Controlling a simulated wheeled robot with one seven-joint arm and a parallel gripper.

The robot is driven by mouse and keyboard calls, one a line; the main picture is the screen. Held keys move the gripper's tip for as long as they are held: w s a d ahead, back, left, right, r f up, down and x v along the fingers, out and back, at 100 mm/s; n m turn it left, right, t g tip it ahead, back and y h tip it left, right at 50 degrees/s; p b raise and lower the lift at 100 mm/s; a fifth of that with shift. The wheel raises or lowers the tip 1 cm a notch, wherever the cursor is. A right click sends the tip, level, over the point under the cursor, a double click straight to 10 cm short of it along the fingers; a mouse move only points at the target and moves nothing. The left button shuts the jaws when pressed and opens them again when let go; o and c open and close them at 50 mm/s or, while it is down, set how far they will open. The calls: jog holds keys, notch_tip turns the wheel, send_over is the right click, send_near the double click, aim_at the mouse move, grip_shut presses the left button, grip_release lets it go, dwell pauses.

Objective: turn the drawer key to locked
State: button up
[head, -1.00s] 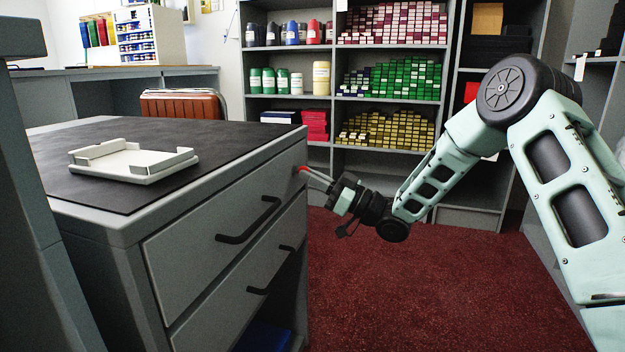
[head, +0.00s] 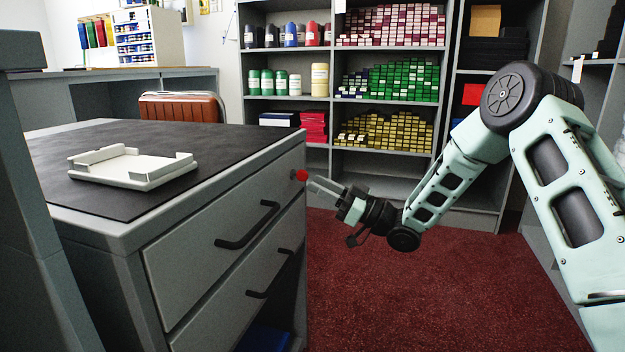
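The red drawer key (head: 301,175) sits in the lock at the upper right of the top drawer front (head: 215,230). Its exact angle is too small to read. My gripper (head: 313,186) is just right of the key, with its fingers pointing at it. A small gap seems to lie between the fingertips and the key, and the whole red head shows. The two fingers look apart, with nothing between them.
A white tray (head: 97,154) lies on the dark mat (head: 125,201) on top of the drawer cabinet. Black handles (head: 247,240) stick out from the drawer fronts. Shelves of coloured swatches stand behind. Red carpet (head: 400,300) is free below my arm.

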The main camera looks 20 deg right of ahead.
jog(key=p+v, duration=0.3)
jog(key=v, duration=1.1)
jog(key=shift+d, duration=0.15)
jog(key=shift+s+f, duration=0.1)
jog(key=w+a+g+h, duration=0.1)
jog(key=w+a+h, duration=0.15)
jog(key=a, duration=0.35)
jog(key=w+a+g+h, duration=0.1)
jog(key=w+a+h, duration=0.1)
jog(key=a+h, duration=0.3)
jog(key=s+a+m+g+h, duration=0.2)
jog(key=s+a+h, duration=0.2)
jog(key=a, duration=0.3)
jog(key=s+a+r+m+g+h, duration=0.2)
jog(key=s+g+h, duration=0.55)
jog(key=s, duration=2.45)
notch_tip(320, 180, up, 39)
jog(key=g+y+p, duration=0.1)
jog(key=p, duration=3.8)
jog(key=shift+s+n+g, duration=0.3)
jog(key=shift+s+g, duration=0.05)
jog(key=shift+s, duration=0.1)
jog(key=shift+f, duration=0.1)
